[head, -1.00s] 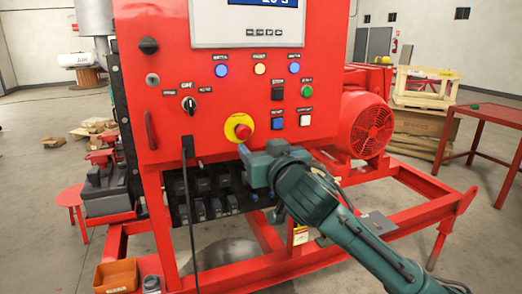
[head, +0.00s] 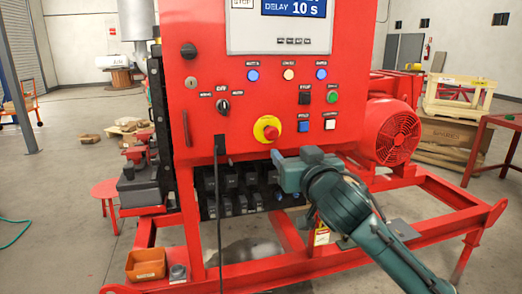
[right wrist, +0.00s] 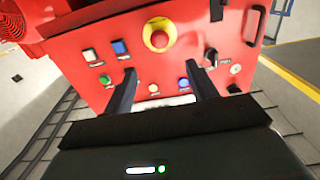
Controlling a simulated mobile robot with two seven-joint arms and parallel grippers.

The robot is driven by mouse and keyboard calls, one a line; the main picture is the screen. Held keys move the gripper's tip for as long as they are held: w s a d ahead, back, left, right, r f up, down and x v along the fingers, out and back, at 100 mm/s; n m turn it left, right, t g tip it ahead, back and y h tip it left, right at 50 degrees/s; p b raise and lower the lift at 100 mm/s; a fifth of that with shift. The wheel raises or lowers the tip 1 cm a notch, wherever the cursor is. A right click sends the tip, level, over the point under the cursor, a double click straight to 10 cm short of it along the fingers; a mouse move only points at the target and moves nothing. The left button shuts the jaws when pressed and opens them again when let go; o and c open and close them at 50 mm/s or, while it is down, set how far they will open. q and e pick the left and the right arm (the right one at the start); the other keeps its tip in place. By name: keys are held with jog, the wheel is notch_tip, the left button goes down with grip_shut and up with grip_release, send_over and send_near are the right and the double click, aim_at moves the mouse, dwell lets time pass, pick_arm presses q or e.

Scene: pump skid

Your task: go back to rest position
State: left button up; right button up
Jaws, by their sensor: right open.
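My right gripper (head: 278,160) is in front of the red control panel (head: 235,150), just below the red emergency stop button on its yellow ring (head: 267,129). Its fingertips are hard to make out in the head view. In the right wrist view the two dark fingers (right wrist: 160,70) stand apart with nothing between them, and the panel (right wrist: 185,50) lies beyond them. The emergency stop button (right wrist: 159,35) shows above the fingertips there. I cannot tell the exact gap to the panel. My left gripper is not in view.
A black cable (head: 219,200) hangs down the panel's front. The red skid frame (head: 350,240) spreads low around my right arm. Floor at far left is mostly clear.

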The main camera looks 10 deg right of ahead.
jog(key=s+a+f+n+g+y+p, duration=0.1)
jog(key=s+f, duration=0.1)
jog(key=f, duration=0.5)
jog(key=s+a+f+n+g+y+p, duration=0.1)
jog(key=a+f+g+p, duration=0.1)
jog(key=f, duration=0.4)
pick_arm(q)
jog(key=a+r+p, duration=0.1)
jog(key=p, duration=0.1)
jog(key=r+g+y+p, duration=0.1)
jog(key=p, duration=0.1)
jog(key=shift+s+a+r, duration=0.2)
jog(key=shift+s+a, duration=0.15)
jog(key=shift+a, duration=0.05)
pick_arm(e)
jog(key=s+a+f+g, duration=0.1)
jog(key=s+f+g, duration=0.3)
jog(key=s+f, duration=1.8)
jog(key=s, duration=0.3)
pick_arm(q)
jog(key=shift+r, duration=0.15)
pick_arm(e)
jog(key=shift+s+f, duration=0.1)
dwell(0.4)
